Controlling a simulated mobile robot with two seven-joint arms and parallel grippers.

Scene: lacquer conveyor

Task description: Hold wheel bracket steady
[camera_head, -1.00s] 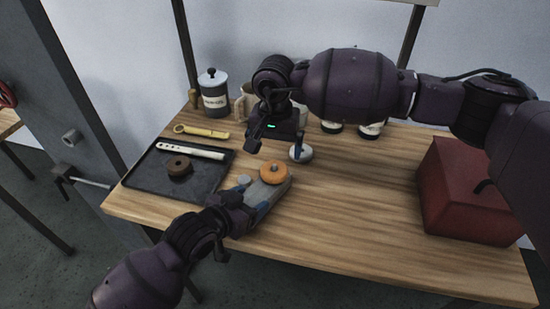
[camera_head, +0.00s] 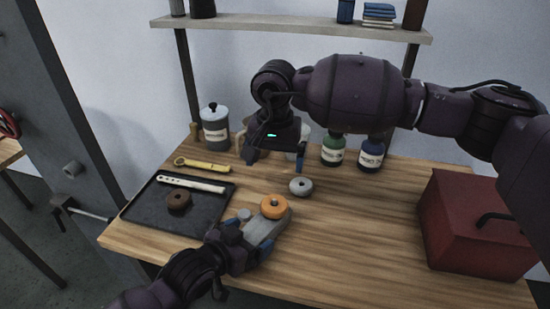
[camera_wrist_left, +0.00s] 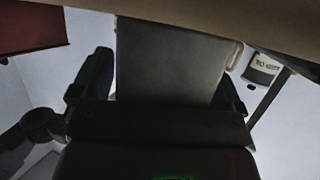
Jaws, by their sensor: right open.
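The wheel bracket (camera_head: 270,226) is a grey block near the table's front edge, with an orange wheel (camera_head: 273,207) lying on top. My left gripper (camera_head: 252,232) is shut on the bracket, one blue finger along each side. In the left wrist view the bracket (camera_wrist_left: 165,62) fills the space between the dark fingers. My right gripper (camera_head: 273,161) is open and empty above the table, behind the orange wheel. A grey wheel (camera_head: 301,186) lies on the table, just in front of and below its right finger.
A black tray (camera_head: 150,213) at the left holds a brown ring (camera_head: 178,200) and a pale perforated bar (camera_head: 191,184). A yellow wrench (camera_head: 202,165) lies behind it. A canister (camera_head: 215,127), a green jar (camera_head: 333,149) and a blue jar (camera_head: 371,155) stand behind. A red toolbox (camera_head: 470,225) stands right.

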